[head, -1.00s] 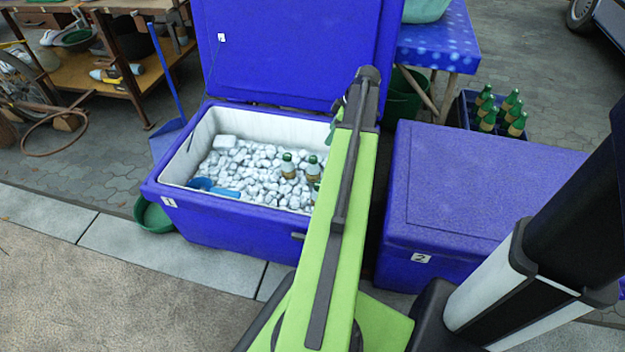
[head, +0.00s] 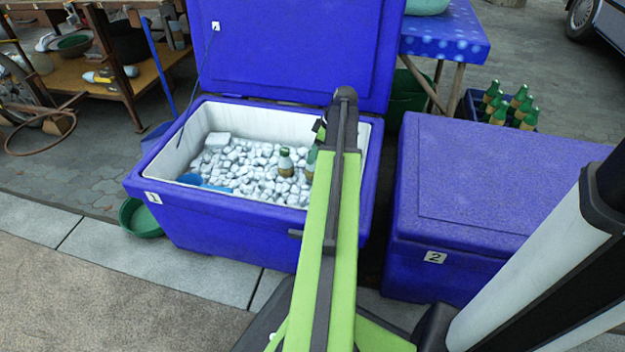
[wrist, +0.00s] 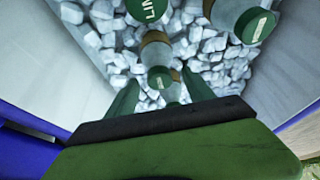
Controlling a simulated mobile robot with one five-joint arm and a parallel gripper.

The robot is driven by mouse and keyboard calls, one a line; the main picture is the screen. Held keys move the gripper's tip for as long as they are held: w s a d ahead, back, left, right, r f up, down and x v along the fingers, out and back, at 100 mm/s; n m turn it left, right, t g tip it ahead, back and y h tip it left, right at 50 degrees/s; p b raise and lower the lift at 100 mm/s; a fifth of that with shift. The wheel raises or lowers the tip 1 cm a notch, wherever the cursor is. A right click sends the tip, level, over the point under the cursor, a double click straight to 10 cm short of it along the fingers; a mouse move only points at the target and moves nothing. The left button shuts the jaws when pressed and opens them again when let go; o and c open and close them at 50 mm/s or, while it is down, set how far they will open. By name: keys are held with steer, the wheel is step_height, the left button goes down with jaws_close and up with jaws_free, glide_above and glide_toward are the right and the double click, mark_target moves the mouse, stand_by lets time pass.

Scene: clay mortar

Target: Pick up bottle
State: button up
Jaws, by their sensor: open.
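Bottles with green caps and tan labels stand in the open blue cooler (head: 250,222) among pale ice chunks. In the head view, one bottle (head: 286,163) is clear, and a second bottle (head: 311,166) is partly behind my arm. The wrist view looks down on several bottles: a left bottle (wrist: 147,10), a right bottle (wrist: 242,18) and a middle bottle (wrist: 158,60). My gripper (wrist: 160,82) is open, its green fingers either side of the middle bottle's cap in the picture. I cannot tell whether they touch it. The head view hides the fingers behind my arm.
The cooler's raised lid (head: 295,50) stands behind it. A closed blue cooler (head: 480,190) marked 2 is at right. A blue scoop (head: 193,179) lies on the ice. A dark crate (head: 473,104) of green bottles stands behind. White inner walls (wrist: 50,70) flank my gripper.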

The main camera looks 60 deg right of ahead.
steer(key=shift+b+x, duration=0.35)
steer(key=shift+x, duration=0.65)
steer(key=shift+r, duration=0.1)
steer(key=shift+c, duration=0.2)
steer(key=shift+s, duration=0.1)
jaws_close()
